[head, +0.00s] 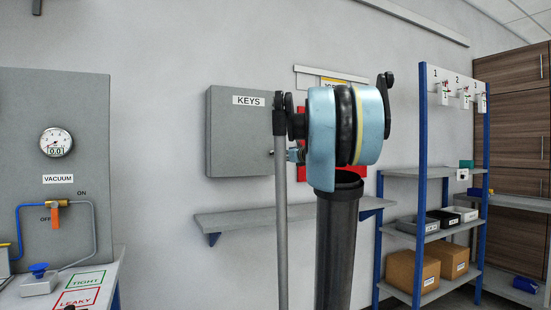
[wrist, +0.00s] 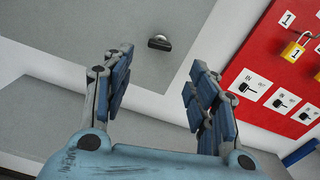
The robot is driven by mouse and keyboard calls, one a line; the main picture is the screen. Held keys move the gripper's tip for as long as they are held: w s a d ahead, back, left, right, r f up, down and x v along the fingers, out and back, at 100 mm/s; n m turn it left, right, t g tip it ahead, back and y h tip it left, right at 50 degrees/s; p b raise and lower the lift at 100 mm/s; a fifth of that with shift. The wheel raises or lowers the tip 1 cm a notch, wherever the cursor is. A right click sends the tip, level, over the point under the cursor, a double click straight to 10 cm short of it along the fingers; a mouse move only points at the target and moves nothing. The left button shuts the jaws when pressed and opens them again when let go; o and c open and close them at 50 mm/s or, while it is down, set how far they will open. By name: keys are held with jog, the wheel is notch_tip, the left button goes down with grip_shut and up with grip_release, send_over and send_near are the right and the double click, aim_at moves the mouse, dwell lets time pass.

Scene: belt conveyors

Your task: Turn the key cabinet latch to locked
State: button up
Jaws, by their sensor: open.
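The key cabinet (head: 236,140) is a grey box labelled KEYS on the wall, left of my arm in the head view. Its grey front also fills the upper part of the wrist view (wrist: 110,22). A small dark latch knob (wrist: 159,43) stands out from that front, near the cabinet's edge. My gripper (wrist: 157,62) is open and empty, its two blue padded fingers spread on either side of the latch in the picture. The fingers do not appear to touch it. In the head view my arm hides most of the gripper and the cabinet's right edge.
A grey wall shelf (head: 245,220) runs below the cabinet. A red board (wrist: 285,70) with numbered padlocks and tags hangs right of it. A vacuum panel (head: 85,105) is at the left. A blue-framed rack (head: 421,160) with boxes stands at the right.

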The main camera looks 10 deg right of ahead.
jog(key=x, duration=1)
jog(key=shift+w+a, duration=0.15)
jog(key=shift+w, duration=0.25)
jog(key=shift+f, duration=0.1)
